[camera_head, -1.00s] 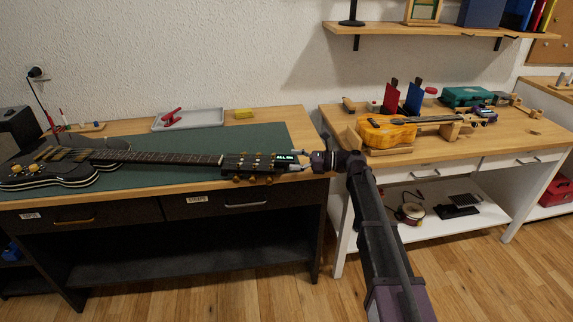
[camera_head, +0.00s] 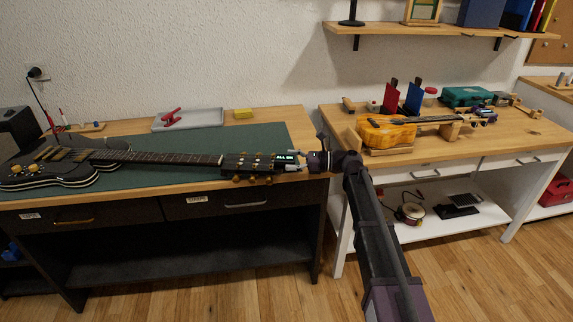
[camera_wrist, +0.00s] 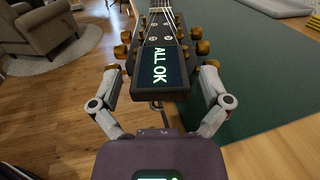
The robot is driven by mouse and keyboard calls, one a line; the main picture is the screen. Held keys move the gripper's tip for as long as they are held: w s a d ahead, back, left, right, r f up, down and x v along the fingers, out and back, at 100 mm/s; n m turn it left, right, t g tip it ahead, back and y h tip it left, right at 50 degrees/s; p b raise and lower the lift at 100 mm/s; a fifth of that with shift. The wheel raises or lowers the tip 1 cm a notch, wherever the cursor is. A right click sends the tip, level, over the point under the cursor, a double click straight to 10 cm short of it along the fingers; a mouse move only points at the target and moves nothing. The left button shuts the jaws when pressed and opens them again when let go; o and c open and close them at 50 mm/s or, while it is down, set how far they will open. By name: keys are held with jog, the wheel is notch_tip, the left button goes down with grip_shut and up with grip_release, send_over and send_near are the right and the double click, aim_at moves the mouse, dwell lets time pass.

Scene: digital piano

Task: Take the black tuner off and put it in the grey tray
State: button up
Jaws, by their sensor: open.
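The black tuner (camera_head: 286,157) sits on the end of the dark guitar's headstock (camera_head: 243,163), its lit screen reading "ALL OK"; the wrist view shows the tuner (camera_wrist: 160,73) large, upright in the middle. My gripper (camera_head: 300,160) is at the headstock's end, on the tuner's right in the head view. In the wrist view my gripper (camera_wrist: 158,83) is open, one finger on each side of the tuner, with gaps between. The tuner's clip underneath is mostly hidden.
The guitar (camera_head: 60,165) lies across the green mat (camera_head: 215,143). Gold tuning pegs (camera_wrist: 121,51) flank the headstock near my fingers. A yellow block (camera_head: 243,113) is right of the tray. A second bench to the right holds an orange ukulele-like instrument (camera_head: 385,133).

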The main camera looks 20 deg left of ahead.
jog(key=c, duration=1.3)
jog(key=shift+o, duration=0.2)
jog(key=shift+v, duration=2.05)
dwell(0.4)
jog(key=shift+v, duration=2.35)
jog(key=shift+s, duration=0.1)
